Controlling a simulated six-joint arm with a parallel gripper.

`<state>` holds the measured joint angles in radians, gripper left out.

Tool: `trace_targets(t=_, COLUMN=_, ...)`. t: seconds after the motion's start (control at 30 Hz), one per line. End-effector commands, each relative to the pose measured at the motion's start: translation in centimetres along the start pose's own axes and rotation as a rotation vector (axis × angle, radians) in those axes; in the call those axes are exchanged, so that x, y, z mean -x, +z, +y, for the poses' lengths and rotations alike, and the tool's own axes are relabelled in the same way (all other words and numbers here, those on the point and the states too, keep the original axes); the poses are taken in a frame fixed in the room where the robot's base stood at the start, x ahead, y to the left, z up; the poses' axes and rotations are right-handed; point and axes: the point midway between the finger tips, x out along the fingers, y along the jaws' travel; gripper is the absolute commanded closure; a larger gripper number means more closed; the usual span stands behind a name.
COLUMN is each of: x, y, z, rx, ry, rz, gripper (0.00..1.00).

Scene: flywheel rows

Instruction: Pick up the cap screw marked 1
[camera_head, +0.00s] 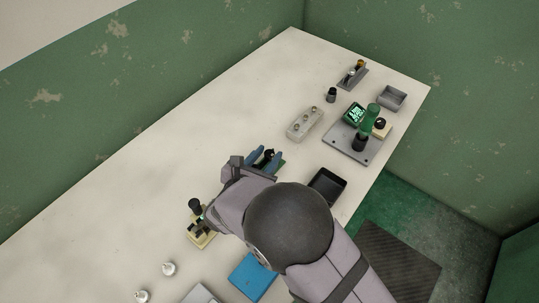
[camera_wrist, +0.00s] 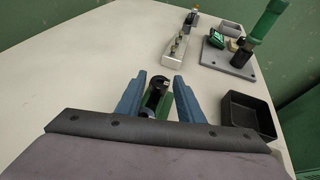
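I cannot read a mark 1 on any part, so I cannot tell which thing is the cap screw marked 1. Small upright metal parts, perhaps screws, stand in a pale grey block (camera_head: 304,123), also seen beyond my gripper in the wrist view (camera_wrist: 174,53). My gripper (camera_wrist: 160,84) has its two blue fingers apart, with a black round part (camera_wrist: 154,94) and a green piece (camera_wrist: 164,106) showing between them. Gaps show beside the black part, and nothing appears clamped. The lower ends of these parts are hidden by my gripper.
A black tray (camera_head: 327,185) is to the right of my gripper. A grey plate (camera_head: 352,147) with a green upright tool (camera_head: 370,117) stands beyond. A grey bin (camera_head: 392,97) is at the far right. A yellowish fixture (camera_head: 201,240) is near my arm. The left tabletop is clear.

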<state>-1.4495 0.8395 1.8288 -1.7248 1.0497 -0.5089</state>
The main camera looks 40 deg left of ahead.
Motion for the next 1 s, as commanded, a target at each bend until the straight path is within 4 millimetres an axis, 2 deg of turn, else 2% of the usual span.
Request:
trace_targets(t=0.03, x=0.0, y=0.0, z=0.0, rx=0.0, ry=0.0, rz=0.0, gripper=0.79)
trace_targets(t=0.1, x=0.0, y=0.0, z=0.0, rx=0.0, ry=0.0, rz=0.0, gripper=0.96)
trace_targets(t=0.13, x=0.0, y=0.0, z=0.0, rx=0.0, ry=0.0, rz=0.0, gripper=1.0)
trace_targets(t=0.57, x=0.3, y=0.7, z=0.0, rx=-0.003, ry=0.0, rz=-0.001, gripper=1.0)
trace_targets(t=0.77, x=1.2, y=2.8, z=0.1, rx=-0.005, ry=0.002, rz=-0.002, gripper=1.0)
trace_targets(t=1.0, x=2.6, y=6.3, z=0.1, rx=-0.005, ry=0.002, rz=-0.002, gripper=1.0)
